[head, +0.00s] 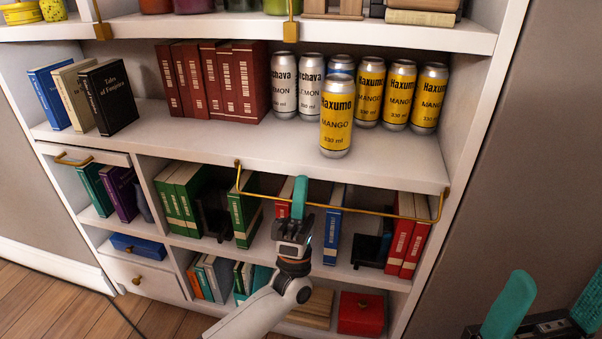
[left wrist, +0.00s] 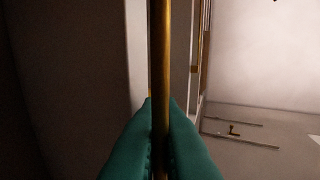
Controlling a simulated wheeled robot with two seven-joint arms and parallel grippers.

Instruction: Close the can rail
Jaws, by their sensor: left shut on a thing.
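The brass can rail (head: 382,213) hangs down in front of the edge of the can shelf (head: 215,138), with its two end arms at the shelf's front. My left gripper (head: 299,198) is shut on the rail's long bar, left of its middle. In the left wrist view the bar (left wrist: 160,60) runs between the two teal fingers. Silver cans (head: 312,85) and yellow mango cans (head: 399,95) stand upright at the back right of the shelf. One yellow can (head: 336,125) stands further forward. My right gripper (head: 545,312) is open and empty at the lower right.
Red books (head: 238,82) stand left of the cans, and blue, cream and black books (head: 108,97) further left. Green books (head: 180,200) and other items fill the shelf behind the lowered rail. Another brass rail's fittings (head: 290,32) show on the shelf above.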

